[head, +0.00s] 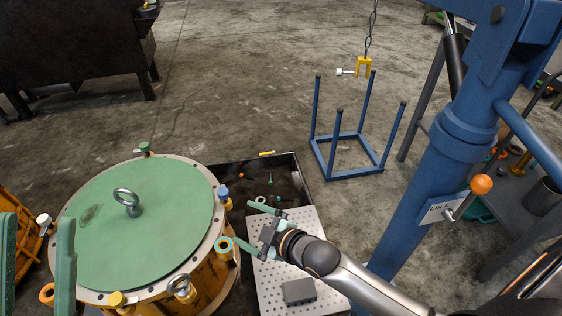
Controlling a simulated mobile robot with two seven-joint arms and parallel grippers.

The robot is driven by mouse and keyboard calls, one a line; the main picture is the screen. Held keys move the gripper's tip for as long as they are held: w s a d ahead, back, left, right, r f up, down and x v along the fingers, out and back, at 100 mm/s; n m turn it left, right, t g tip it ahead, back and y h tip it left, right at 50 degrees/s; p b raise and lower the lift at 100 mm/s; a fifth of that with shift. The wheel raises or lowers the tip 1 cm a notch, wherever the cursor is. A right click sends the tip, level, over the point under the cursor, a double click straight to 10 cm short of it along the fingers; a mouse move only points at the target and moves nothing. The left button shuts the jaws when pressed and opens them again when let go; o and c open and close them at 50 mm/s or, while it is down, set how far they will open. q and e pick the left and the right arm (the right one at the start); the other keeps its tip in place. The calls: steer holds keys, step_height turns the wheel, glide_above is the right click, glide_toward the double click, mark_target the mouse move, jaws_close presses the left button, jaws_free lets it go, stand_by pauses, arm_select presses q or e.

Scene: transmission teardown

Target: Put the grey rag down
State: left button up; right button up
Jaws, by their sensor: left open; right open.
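A small dark grey block-like item (298,291), which looks like the folded grey rag, lies on the perforated light plate (283,222) near the bottom of the head view. No gripper touches it. My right gripper (244,223) is open over the left part of the plate, beside the drum's rim, with nothing seen between its green fingers. My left gripper (38,260) is open at the lower left edge, its green fingers upright and apart in front of the drum. Its palm is out of view.
The round transmission housing (165,210), with a green lid and lifting eye (127,202), fills the left. A black tray (238,182) holds loose small parts. A blue hoist column (430,190), yellow hook (364,68) and blue four-post stand (345,158) are right.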

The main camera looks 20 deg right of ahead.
steer(key=s+r+t+y, duration=0.3)
steer(key=s+r, duration=0.2)
steer(key=r, duration=0.6)
steer(key=s+r+t+y, duration=0.3)
steer(key=s+r, duration=0.2)
steer(key=r, duration=0.6)
steer(key=s+r+t+y, duration=0.3)
steer(key=s+r+y, duration=0.1)
steer(key=r, duration=0.7)
steer(key=shift+s+d+r+t, duration=0.3)
steer(key=shift+s+r+t, duration=0.1)
steer(key=shift+s, duration=0.25)
